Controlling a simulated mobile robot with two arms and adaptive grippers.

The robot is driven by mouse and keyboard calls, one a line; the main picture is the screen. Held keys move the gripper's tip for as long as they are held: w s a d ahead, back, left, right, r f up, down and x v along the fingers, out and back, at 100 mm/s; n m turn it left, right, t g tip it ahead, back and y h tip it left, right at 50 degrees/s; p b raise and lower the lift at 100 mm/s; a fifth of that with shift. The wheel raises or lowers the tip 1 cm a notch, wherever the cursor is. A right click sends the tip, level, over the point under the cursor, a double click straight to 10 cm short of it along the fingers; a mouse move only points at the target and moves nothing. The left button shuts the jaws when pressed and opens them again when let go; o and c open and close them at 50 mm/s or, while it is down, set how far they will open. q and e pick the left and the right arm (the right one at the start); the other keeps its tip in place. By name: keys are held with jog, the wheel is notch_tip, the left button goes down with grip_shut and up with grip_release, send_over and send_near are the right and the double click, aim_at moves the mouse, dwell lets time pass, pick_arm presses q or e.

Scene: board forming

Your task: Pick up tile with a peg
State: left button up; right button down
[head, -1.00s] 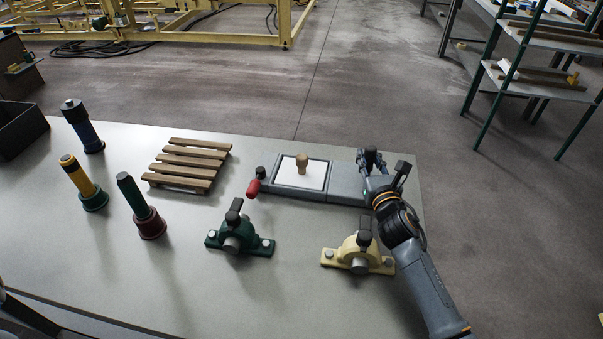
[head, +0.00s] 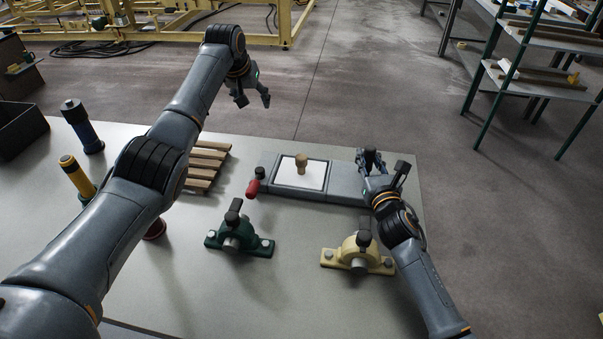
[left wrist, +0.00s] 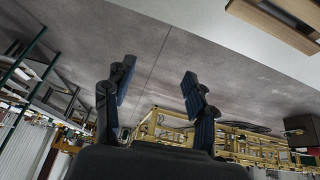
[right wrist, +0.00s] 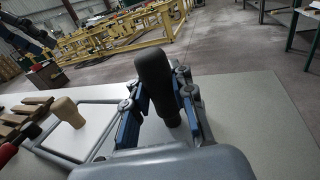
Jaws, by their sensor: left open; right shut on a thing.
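The white tile (head: 297,175) with an upright wooden peg (head: 302,163) lies in the frame of a grey fixture (head: 343,184) on the table. The peg also shows at the left of the right wrist view (right wrist: 67,111). My left gripper (head: 254,101) is open and empty, raised above and behind the table's far edge, up and left of the tile; the left wrist view shows its two fingers (left wrist: 157,88) apart. My right gripper (head: 371,160) is shut on a black handle (right wrist: 155,82) at the fixture's right end.
A wooden pallet (head: 209,160) stands left of the tile, partly hidden by my left arm. A red handle (head: 253,188) is at the fixture's left end. A green bracket (head: 238,238) and a cream bracket (head: 358,255) stand in front. Several coloured posts stand at left.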

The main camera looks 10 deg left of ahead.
pick_arm(q)
jog(key=s+d+r+m+g, duration=0.1)
jog(key=s+d+m+g, duration=0.15)
jog(key=d, duration=0.25)
jog(key=s+d+m+g, duration=0.1)
jog(key=s+d, duration=0.2)
jog(key=d, duration=0.2)
jog(key=m+g, duration=0.2)
send_over(302, 156)
jog(key=f, duration=0.4)
jog(key=shift+s+a+f, duration=0.2)
jog(key=shift+s, duration=0.1)
jog(key=shift+n, duration=0.25)
jog(key=shift+w+d+f, duration=0.1)
jog(key=shift+f, duration=1.4)
jog(key=shift+w+d+f, duration=0.1)
jog(key=shift+f, duration=1.4)
grip_shut()
